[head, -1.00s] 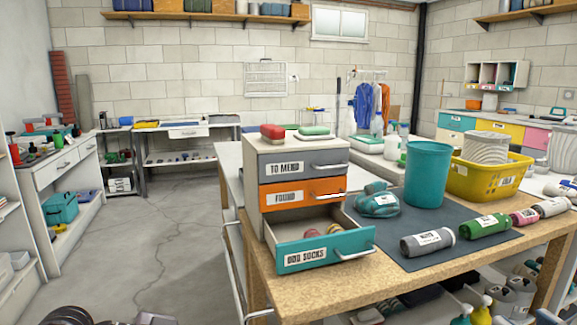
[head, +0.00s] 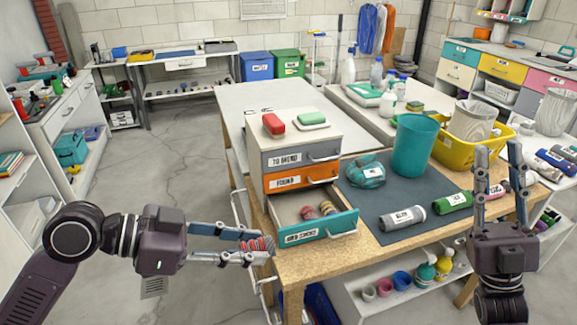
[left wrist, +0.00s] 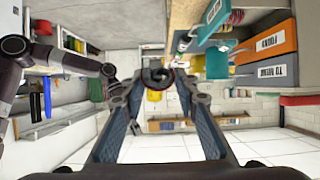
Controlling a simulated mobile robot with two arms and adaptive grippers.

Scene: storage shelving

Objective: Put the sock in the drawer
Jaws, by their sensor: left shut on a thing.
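A rolled red and grey striped sock (head: 262,245) is held between the fingertips of my left gripper (head: 250,244), which is shut on it. It hangs in the air just left of the open teal drawer (head: 318,230) labelled "ODD SOCKS", the bottom one of a small cabinet. Other rolled striped socks (head: 318,210) lie in that drawer. The left wrist view shows the sock (left wrist: 157,76) at the fingertips and the teal drawer (left wrist: 217,62) to its upper right. My right gripper (head: 498,150) is open and empty, pointing up at the table's right side.
The cabinet's grey (head: 286,159) and orange (head: 288,182) drawers are shut. Red and green soap-like blocks lie on top. A teal bin (head: 415,145), rolled cloths and a yellow basket (head: 470,150) stand to the right. Floor left of the table is clear.

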